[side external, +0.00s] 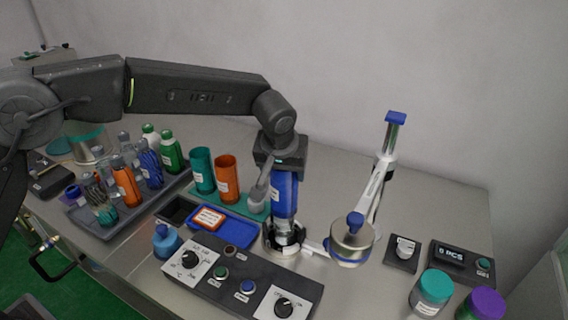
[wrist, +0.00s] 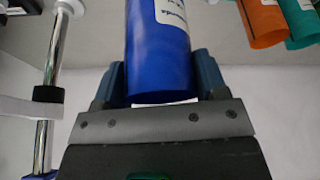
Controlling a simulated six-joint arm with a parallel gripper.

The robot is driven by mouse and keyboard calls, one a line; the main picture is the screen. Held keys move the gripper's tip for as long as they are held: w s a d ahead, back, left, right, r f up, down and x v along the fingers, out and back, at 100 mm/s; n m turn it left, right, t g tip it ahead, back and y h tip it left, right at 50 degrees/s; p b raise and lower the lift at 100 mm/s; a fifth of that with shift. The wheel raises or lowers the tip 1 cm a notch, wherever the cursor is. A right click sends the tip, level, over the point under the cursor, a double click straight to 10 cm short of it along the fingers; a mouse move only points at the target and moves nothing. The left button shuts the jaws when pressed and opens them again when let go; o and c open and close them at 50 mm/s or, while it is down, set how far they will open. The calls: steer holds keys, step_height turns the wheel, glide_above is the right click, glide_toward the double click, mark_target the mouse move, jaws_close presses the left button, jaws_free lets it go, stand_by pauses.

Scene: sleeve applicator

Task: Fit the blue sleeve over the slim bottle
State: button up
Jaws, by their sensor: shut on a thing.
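The blue sleeve (side external: 286,196) is an upright tube with a white label. My gripper (side external: 277,180) comes down from above and is shut on it. In the wrist view the sleeve (wrist: 158,50) sits between the two fingers of my gripper (wrist: 158,78). The sleeve's lower end is just above or at a round metal and black holder (side external: 283,238). Several bottles, including an orange one (side external: 127,188) and a green one (side external: 171,155), stand on the left tray.
A teal sleeve (side external: 202,170) and an orange sleeve (side external: 228,178) stand left of my gripper. The applicator post (side external: 385,160) with its round head (side external: 351,242) is close on the right. A control panel (side external: 238,282) lies in front. The back right table is clear.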

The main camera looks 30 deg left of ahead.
steer(key=shift+f, duration=1.3)
steer(key=o, duration=1.2)
steer(key=shift+c, duration=0.2)
steer(key=shift+o, duration=0.4)
steer(key=shift+r, duration=0.15)
step_height(320, 180, up, 11)
stand_by(0.5)
